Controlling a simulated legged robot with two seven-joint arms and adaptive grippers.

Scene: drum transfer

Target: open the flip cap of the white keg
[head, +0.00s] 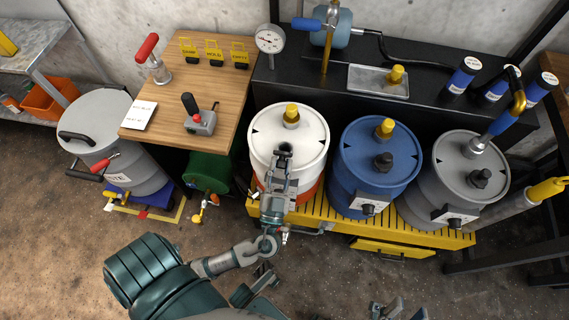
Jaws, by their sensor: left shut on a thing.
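The white keg (262,128) stands upright at the left end of the yellow grated platform. Its lower part is orange. A yellow cap (291,114) stands up at the back of its lid. My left gripper (283,153) reaches over the front of the lid and is shut on a small dark cap there. The gripper hides most of this cap, so I cannot tell whether it is flipped up. My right gripper (386,309) shows only in part at the bottom edge, away from the kegs, and its jaw opening is unclear.
A blue drum (355,150) and a grey drum (450,160) stand close to the keg's right on the yellow platform (410,235). A wooden table (200,90) is to the left. A black bench (320,85) with a gauge stands behind. The floor in front is mostly clear.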

